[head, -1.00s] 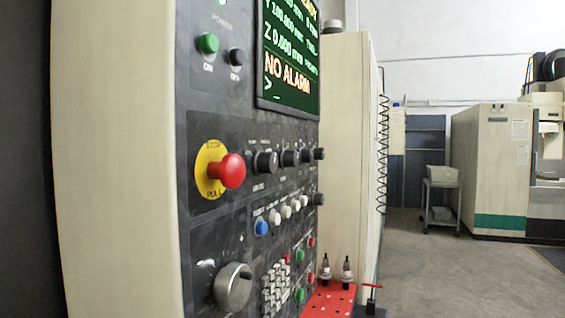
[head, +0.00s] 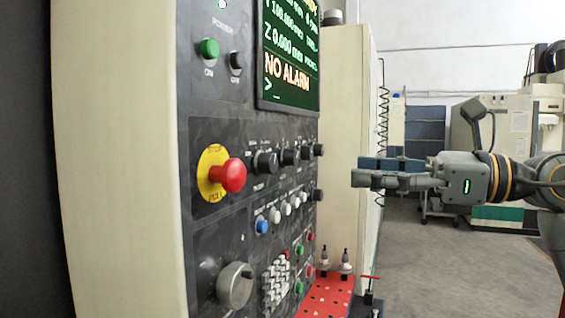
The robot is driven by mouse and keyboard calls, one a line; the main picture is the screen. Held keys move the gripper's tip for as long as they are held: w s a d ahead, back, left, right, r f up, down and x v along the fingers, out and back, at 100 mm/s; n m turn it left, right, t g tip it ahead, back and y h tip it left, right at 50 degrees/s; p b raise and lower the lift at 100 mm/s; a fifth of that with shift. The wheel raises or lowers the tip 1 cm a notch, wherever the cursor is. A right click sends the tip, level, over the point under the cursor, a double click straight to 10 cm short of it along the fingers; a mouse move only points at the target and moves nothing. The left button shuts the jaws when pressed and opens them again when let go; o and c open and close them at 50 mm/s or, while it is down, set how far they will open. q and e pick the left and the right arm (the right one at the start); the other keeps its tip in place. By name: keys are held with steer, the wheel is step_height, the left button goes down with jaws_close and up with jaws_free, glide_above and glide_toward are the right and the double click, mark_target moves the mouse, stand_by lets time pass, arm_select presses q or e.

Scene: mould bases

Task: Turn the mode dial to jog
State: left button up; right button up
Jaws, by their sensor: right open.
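The control panel (head: 215,130) stands at the left, seen at a slant. Several small black dials sit in a row on it: a near one (head: 265,162), a middle one (head: 290,156) and a far one (head: 319,150). Another black knob (head: 318,194) is lower at the right. Their labels are too small to read, so I cannot tell which is the mode dial. My right gripper (head: 358,174) is open and empty, right of the panel, its fingers pointing left towards the dials. It appears apart from the panel. My left gripper is not in view.
A red emergency stop button (head: 233,176) sticks out from the panel. A large silver handwheel (head: 235,286) is below it. A red perforated shelf (head: 328,298) with tool holders (head: 346,263) juts out under the panel. Open floor (head: 430,270) lies to the right.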

mark_target(274, 165)
steer(key=p+x, duration=0.4)
steer(key=x, duration=0.8)
steer(key=shift+a+r+p, duration=0.2)
steer(key=shift+p, duration=0.1)
steer(key=shift+w+a+f, duration=0.15)
steer(key=shift+w+a, duration=0.15)
steer(key=shift+a, duration=0.35)
steer(key=shift+c, duration=0.4)
jaws_close()
